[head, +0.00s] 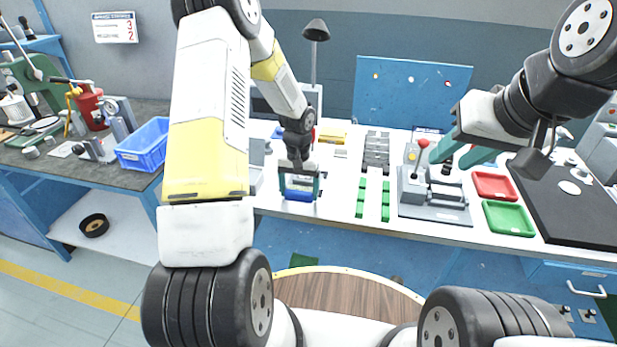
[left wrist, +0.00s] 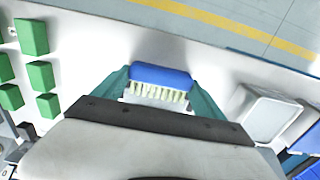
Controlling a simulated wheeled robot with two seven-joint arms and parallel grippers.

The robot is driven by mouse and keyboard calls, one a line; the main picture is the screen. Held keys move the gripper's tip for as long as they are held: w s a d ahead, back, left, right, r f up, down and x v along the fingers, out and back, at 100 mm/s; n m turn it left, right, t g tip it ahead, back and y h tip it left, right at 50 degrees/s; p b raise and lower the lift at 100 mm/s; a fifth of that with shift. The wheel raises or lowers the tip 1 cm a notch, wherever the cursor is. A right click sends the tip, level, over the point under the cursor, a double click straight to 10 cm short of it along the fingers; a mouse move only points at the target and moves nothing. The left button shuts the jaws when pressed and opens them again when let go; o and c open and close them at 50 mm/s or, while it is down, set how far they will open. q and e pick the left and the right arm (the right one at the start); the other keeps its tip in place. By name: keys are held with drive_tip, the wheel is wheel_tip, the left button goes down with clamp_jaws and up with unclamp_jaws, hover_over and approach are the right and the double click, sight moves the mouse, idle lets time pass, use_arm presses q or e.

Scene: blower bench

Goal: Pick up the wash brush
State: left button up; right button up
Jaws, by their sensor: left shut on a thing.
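The wash brush has a blue back and pale bristles. It shows in the left wrist view (left wrist: 160,77) between two teal fingers, and in the head view its blue back (head: 299,195) is near the front of the white bench. My left gripper (head: 300,188) is shut on the brush, with a finger at each end of it. Whether the brush touches the bench top or hangs just above it, I cannot tell. My right gripper (head: 460,155) is open and looks empty, above the right part of the bench.
Green blocks (head: 361,197) stand in rows right of the brush. A grey fixture with a red-knobbed lever (head: 421,158), a red tray (head: 494,186) and a green tray (head: 508,218) lie further right. A blue crate (head: 145,146) is on the left bench. A white container (left wrist: 265,112) is near the brush.

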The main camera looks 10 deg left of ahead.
sight(300, 191)
use_arm(q)
drive_tip(key=shift+r, duration=0.9)
drive_tip(key=shift+s+d+r, duration=0.1)
drive_tip(key=shift+s+r, duration=0.05)
drive_tip(key=shift+r, duration=0.35)
drive_tip(key=shift+s+d+r, duration=0.1)
drive_tip(key=shift+s+r, duration=0.05)
drive_tip(key=shift+r, duration=0.35)
drive_tip(key=s+d, duration=0.2)
drive_tip(key=s, duration=0.5)
drive_tip(key=s+d+r, duration=0.1)
drive_tip(key=s+d, duration=0.2)
drive_tip(key=s, duration=0.4)
drive_tip(key=shift+s+d, duration=0.15)
drive_tip(key=shift+s, duration=0.05)
drive_tip(key=shift+r, duration=0.1)
drive_tip(key=o, duration=0.7)
drive_tip(key=c, duration=0.4)
drive_tip(key=shift+o, duration=0.2)
